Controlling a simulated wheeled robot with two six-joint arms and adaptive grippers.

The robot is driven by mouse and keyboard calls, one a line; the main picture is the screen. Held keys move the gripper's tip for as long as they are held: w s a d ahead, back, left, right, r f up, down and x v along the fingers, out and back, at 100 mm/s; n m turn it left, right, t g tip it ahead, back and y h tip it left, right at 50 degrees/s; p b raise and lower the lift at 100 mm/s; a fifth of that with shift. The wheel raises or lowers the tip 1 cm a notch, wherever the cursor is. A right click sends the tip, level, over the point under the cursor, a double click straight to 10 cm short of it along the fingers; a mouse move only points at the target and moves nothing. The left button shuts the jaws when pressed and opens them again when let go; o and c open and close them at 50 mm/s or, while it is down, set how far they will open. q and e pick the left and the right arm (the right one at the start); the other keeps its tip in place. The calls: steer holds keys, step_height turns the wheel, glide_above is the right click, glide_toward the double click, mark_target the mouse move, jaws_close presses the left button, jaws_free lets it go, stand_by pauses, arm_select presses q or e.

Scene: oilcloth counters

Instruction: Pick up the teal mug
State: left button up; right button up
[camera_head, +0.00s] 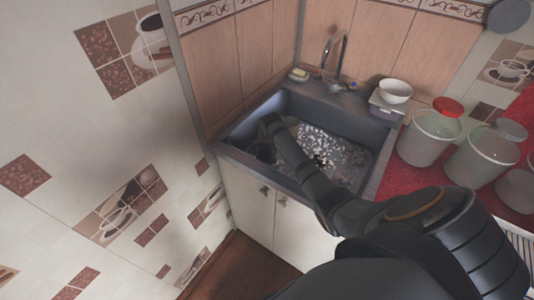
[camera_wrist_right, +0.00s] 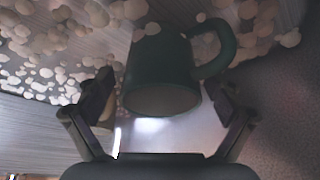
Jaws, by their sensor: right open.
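The teal mug (camera_wrist_right: 160,62) is in the right wrist view, between the two fingers of my right gripper (camera_wrist_right: 164,92). Its handle (camera_wrist_right: 222,45) points to the right, and a pale round end faces my wrist. A gap shows between each finger and the mug's sides, so the gripper is open. In the head view my right arm reaches down into the dark sink (camera_head: 238,152), with the right gripper (camera_head: 264,138) at its left side. I cannot make out the mug there. My left gripper is not in view.
Pale foam spots (camera_head: 322,143) cover much of the sink's inside. A faucet (camera_head: 335,60) and soap (camera_head: 299,74) are behind it. A white bowl (camera_head: 395,90) stands at the back right. A red-lidded jar (camera_head: 430,135) and a grey-lidded jar (camera_head: 483,155) stand on the right counter.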

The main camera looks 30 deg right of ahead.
steer(key=x, duration=0.2)
steer(key=shift+w+f, duration=0.15)
steer(key=shift+f, duration=0.15)
steer(key=shift+r, duration=0.1)
steer(key=shift+c, duration=0.4)
steer(key=shift+c, duration=1.2)
steer(key=c, duration=1.3)
steer(key=shift+o, duration=0.2)
steer(key=shift+r, duration=0.1)
step_height(320, 180, up, 10)
